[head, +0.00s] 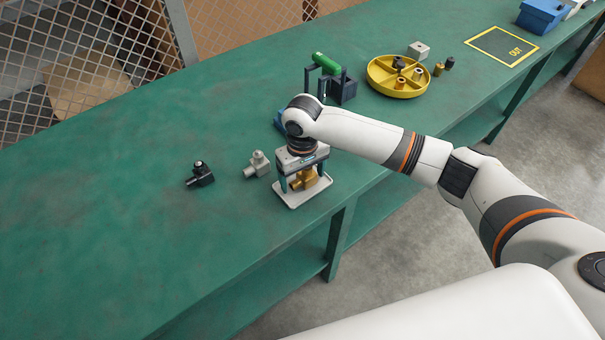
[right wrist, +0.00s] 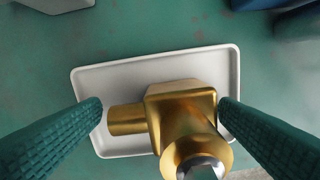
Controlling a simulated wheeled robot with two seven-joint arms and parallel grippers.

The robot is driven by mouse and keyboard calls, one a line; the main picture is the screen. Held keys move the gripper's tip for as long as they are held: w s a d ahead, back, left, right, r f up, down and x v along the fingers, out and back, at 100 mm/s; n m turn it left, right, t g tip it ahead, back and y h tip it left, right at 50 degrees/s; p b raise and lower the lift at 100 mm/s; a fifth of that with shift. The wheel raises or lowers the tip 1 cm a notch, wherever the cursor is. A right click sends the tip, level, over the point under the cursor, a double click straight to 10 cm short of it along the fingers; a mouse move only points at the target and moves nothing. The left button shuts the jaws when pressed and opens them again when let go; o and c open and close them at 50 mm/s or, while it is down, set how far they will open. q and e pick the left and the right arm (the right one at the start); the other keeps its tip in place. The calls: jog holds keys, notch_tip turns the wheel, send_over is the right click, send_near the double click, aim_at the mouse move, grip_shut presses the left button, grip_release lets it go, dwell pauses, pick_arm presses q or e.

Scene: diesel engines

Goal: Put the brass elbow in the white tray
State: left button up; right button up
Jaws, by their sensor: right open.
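The brass elbow (head: 306,181) is at the white tray (head: 290,203) near the front edge of the green bench. In the right wrist view the elbow (right wrist: 180,106) shows over the tray (right wrist: 88,82), with its side stub pointing left and its other end toward the camera. It appears to rest in the tray, though the contact underneath is hidden. My right gripper (head: 304,186) points down over the tray. Its two green fingers are open, one on each side of the elbow. My left gripper is not in view.
A grey elbow fitting (head: 257,164) and a black one (head: 201,174) lie left of the tray. Behind my right arm are a dark fixture with a green cylinder (head: 326,63) and a yellow round tray (head: 400,93) holding small parts. The bench's left side is clear.

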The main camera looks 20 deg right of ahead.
aim_at(302, 175)
jog(key=shift+r, duration=0.2)
notch_tip(302, 175, up, 12)
jog(key=shift+p, duration=0.4)
